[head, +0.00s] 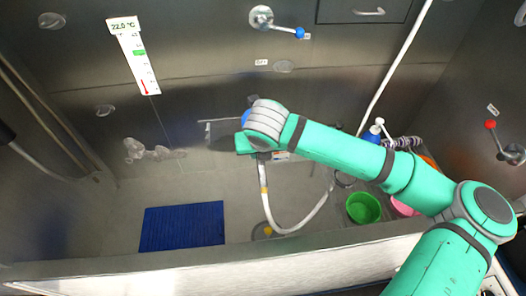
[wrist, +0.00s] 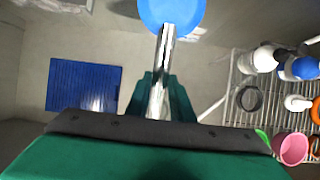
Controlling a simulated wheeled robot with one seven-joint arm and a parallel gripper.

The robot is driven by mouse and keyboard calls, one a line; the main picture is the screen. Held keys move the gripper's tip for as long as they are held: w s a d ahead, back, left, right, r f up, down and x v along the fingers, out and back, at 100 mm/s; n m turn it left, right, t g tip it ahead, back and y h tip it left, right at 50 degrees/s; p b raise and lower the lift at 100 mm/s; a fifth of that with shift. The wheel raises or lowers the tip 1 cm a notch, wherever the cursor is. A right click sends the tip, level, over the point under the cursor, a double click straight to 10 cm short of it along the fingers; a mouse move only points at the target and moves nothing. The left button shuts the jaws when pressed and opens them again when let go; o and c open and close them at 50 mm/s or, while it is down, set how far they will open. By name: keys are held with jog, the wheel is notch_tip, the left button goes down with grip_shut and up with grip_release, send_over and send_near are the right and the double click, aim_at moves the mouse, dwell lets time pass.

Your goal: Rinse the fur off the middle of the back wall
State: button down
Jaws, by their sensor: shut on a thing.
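My gripper (head: 256,143) is shut on the chrome handle (wrist: 162,75) of a shower head with a round blue face (wrist: 172,12). It holds the head in front of the middle of the steel back wall (head: 195,95). A pale hose (head: 295,222) hangs from it in a loop into the tub. Pale patches that look like fur show on the back wall: a larger clump (head: 147,152) at lower left, a small one (head: 105,110) above it, and another (head: 283,66) below the blue-tipped lever (head: 298,32). My arm and the shower head hide part of the wall's middle. I cannot make out any water.
A blue mat (head: 183,226) lies on the tub floor. A wire rack (wrist: 232,90) at right holds bottles, a green bowl (head: 363,207) and a pink bowl (wrist: 290,148). A red-tipped lever (head: 490,124) is on the right wall. The tub's front edge (head: 215,262) crosses below.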

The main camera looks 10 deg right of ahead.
jog(key=shift+d, duration=0.1)
jog(key=shift+d, duration=0.5)
jog(key=shift+r, duration=0.15)
jog(key=shift+r, duration=3.4)
